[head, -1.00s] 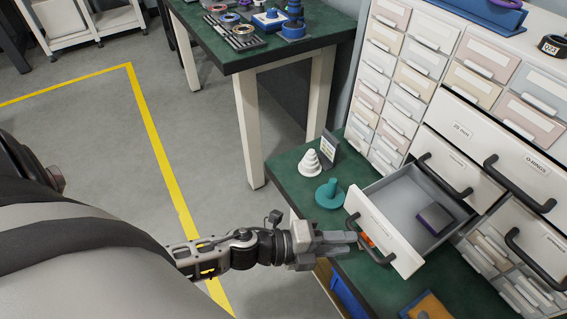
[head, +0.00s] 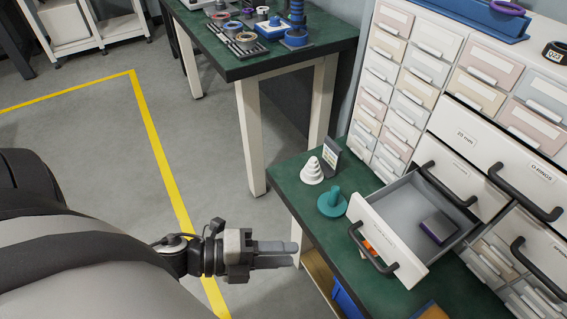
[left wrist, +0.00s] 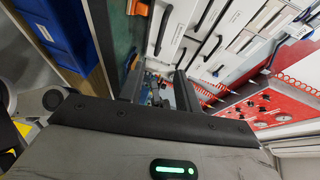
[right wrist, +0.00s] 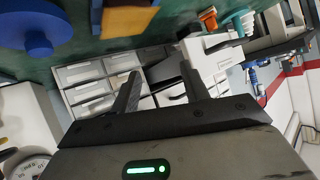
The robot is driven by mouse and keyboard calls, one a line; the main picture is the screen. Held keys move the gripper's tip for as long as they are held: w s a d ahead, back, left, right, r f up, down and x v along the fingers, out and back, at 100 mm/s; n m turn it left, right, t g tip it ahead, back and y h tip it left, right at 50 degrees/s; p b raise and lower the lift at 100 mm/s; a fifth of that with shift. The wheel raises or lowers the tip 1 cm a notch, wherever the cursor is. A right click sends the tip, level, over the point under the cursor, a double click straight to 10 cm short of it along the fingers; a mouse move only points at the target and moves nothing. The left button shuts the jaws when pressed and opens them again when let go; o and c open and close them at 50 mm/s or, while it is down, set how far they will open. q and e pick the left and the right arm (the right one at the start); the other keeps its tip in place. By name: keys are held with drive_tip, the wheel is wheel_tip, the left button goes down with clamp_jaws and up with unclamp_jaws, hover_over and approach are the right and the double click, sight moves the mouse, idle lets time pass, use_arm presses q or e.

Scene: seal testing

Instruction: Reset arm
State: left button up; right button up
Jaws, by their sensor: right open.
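My left gripper (head: 292,254) is in the head view, left of the green bench's edge and clear of the open drawer. In the left wrist view its two fingers (left wrist: 158,74) stand apart with nothing held between them. My right gripper is out of the head view. In the right wrist view its fingers (right wrist: 160,70) are apart and empty, pointing toward a block of small drawers (right wrist: 95,82). The open drawer (head: 386,243) has a dark handle and holds a small dark purple box (head: 437,227).
A white stepped cone (head: 312,172) and a teal stemmed piece (head: 332,202) stand on the green bench (head: 290,182) left of the drawer. The drawer cabinet (head: 430,95) rises at right. Another green table (head: 262,60) stands behind. Open floor lies at left.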

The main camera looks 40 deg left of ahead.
use_arm(q)
drive_tip(key=w+r+n+t+y+p, duration=0.2)
drive_tip(key=w+n+t+y, duration=0.25)
drive_tip(key=n, duration=0.65)
drive_tip(key=d+n+g+y, duration=0.1)
drive_tip(key=n, duration=0.3)
drive_tip(key=s+d+f+n+g+y, duration=0.1)
drive_tip(key=n+g, duration=0.1)
drive_tip(key=n, duration=0.3)
drive_tip(key=s+d+f+n+g+y+p, duration=0.1)
drive_tip(key=d+n+y, duration=0.1)
drive_tip(key=n, duration=0.2)
drive_tip(key=shift+n+g, duration=0.25)
drive_tip(key=shift+n, duration=0.05)
drive_tip(key=shift+a, duration=0.1)
